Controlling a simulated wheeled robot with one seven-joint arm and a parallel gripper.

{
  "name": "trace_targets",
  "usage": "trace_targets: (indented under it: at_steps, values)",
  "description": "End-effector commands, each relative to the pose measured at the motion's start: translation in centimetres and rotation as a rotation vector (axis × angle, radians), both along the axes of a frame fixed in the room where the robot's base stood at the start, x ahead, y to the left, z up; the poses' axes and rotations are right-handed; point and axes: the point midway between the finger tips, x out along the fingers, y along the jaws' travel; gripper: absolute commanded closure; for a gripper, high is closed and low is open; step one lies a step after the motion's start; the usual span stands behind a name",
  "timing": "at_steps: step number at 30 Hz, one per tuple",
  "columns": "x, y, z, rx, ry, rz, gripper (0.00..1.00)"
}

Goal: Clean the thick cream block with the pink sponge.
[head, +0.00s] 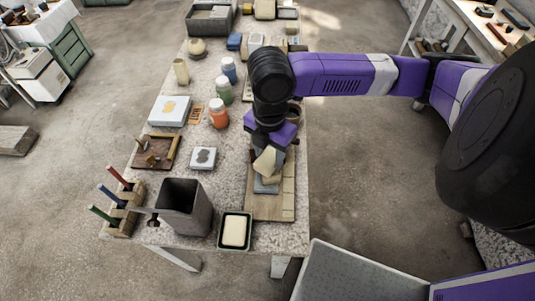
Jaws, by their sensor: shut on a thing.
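My gripper (270,146) points down over the right side of the table. It is shut on a pale beige, tilted piece (267,161); I cannot tell whether this is the sponge. Blue-grey flat pieces (266,186) lie just below it on a wooden board (284,203); contact is unclear. A cream block (235,230) lies in a dark tray at the table's front edge. A pale slab with a yellow stain (170,108) and a smaller white one with a dark stain (203,158) lie to the left. No clearly pink sponge shows.
A tall grey bin (184,207) stands front left, beside a rack of coloured-handled tools (119,207). Blue, green and orange-lidded jars (219,114) stand left of my arm. A brown tray (156,151) holds small items. Bare tabletop (225,185) shows between bin and board.

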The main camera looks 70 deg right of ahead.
Motion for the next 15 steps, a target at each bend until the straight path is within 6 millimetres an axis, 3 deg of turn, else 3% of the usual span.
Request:
trace_targets:
  at_steps: [15]
  values:
    - [-0.37, -0.63, -0.13, 0.0, 0.0, 0.0, 0.88]
